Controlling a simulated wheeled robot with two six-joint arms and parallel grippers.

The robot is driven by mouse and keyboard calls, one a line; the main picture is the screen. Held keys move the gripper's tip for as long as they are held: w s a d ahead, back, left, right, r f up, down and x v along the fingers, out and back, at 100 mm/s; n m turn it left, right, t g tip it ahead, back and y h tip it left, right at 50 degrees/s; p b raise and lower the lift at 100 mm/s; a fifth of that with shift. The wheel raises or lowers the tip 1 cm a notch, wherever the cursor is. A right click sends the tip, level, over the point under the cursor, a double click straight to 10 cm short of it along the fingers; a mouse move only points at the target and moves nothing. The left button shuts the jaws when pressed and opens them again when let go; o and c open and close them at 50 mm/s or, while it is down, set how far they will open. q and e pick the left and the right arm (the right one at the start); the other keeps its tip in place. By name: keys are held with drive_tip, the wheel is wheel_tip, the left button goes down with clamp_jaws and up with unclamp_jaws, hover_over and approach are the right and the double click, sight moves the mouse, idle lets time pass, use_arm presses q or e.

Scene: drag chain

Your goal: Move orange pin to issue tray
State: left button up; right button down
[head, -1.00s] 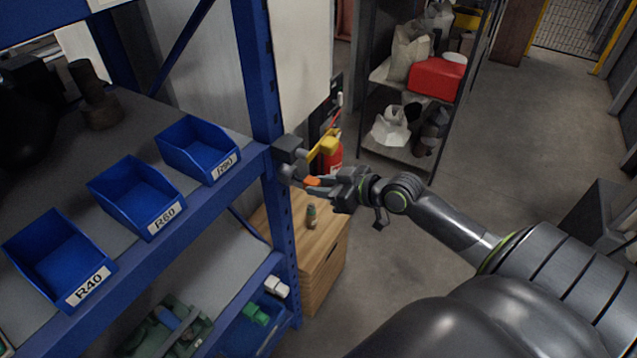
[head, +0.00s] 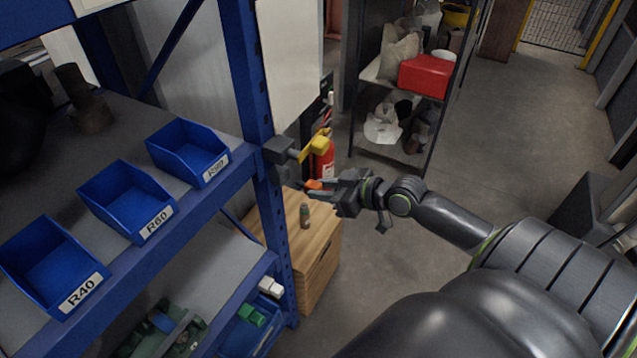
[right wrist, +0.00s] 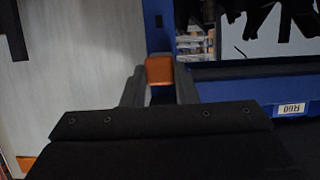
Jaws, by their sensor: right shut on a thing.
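The orange pin (head: 314,184) is held between the fingertips of my right gripper (head: 318,187), beside the blue rack post and above the wooden cabinet. In the right wrist view the orange pin (right wrist: 159,70) sits between the two dark fingers (right wrist: 160,85), which are shut on it. Three blue bins stand on the rack shelf, labelled R40 (head: 50,262), R60 (head: 125,200) and one with a label hard to read (head: 187,150). I cannot tell which thing is the issue tray. My left gripper is not in view.
The blue rack post (head: 250,90) and a grey and yellow fixture (head: 295,150) stand close to my right gripper. A small bottle-like item (head: 304,215) stands on the wooden cabinet (head: 318,240). A shelf with a red box (head: 424,76) is behind.

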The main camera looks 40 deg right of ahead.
drive_tip(key=shift+s+d, duration=0.35)
drive_tip(key=shift+s, duration=0.5)
drive_tip(key=shift+s+d, duration=0.3)
drive_tip(key=shift+s, duration=0.55)
